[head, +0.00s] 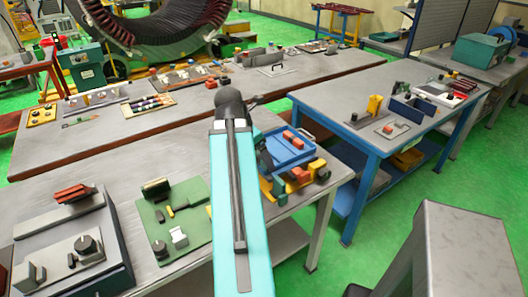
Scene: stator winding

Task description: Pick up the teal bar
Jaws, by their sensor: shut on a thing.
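My own teal arm link (238,215) rises through the middle of the head view to a dark joint (230,101). It hides part of the bench behind it. I cannot make out a separate teal bar.
A blue tray (274,162) with orange blocks stands right of the arm on the near grey bench (130,184). A green board (203,226) and dark fixture (108,282) lie left. A blue-framed table (335,96) stands right; green floor (385,203) is clear between.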

